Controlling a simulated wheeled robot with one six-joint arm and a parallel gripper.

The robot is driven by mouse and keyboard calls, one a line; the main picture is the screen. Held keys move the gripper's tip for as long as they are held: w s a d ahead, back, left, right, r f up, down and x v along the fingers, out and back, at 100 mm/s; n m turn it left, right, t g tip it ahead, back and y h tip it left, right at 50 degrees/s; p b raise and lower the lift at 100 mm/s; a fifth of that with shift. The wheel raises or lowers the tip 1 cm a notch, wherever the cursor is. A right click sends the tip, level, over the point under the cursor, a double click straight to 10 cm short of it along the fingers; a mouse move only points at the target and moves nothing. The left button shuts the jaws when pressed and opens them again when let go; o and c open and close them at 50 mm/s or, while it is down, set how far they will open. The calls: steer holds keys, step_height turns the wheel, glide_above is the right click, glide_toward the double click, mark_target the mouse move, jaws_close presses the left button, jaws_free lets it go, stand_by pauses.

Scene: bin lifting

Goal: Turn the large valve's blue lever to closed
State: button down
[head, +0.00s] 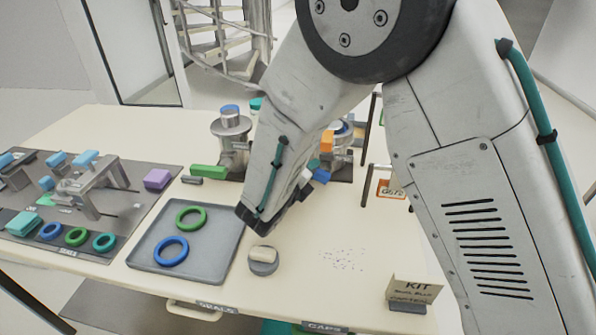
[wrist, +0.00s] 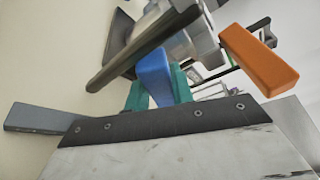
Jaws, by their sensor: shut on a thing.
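The blue lever (wrist: 154,74) stands between the two teal fingertips of my gripper (wrist: 160,92) in the wrist view; the gripper is shut on it. In the head view a little of the blue lever (head: 321,176) shows past my arm, with a teal fingertip beside it. The metal valve body (head: 343,131) is partly hidden behind my arm there. In the wrist view, grey valve metal (wrist: 190,42) lies beyond the lever, and a dark bar (wrist: 140,50) crosses in front of it. I cannot tell the lever's exact angle.
An orange handle (wrist: 260,60) is close to the gripper's right. Another valve (head: 230,126) with a green lever (head: 208,171) stands left of my arm. A grey tray (head: 210,255) holds a green ring and a blue ring. A kit card (head: 414,289) stands at the front right.

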steer(key=shift+w+a+f+n+t+h, duration=0.1)
steer(key=shift+a+f+n+t+h, duration=0.1)
steer(key=shift+n, duration=0.3)
steer(key=shift+a+f+n+t+h, duration=0.1)
steer(key=shift+f+n, duration=0.05)
steer(key=shift+n, duration=0.35)
steer(key=c, duration=1.2)
jaws_free()
steer(key=shift+a, duration=0.1)
steer(key=shift+f, duration=0.1)
steer(key=shift+v, duration=3.9)
steer(key=shift+c, duration=0.3)
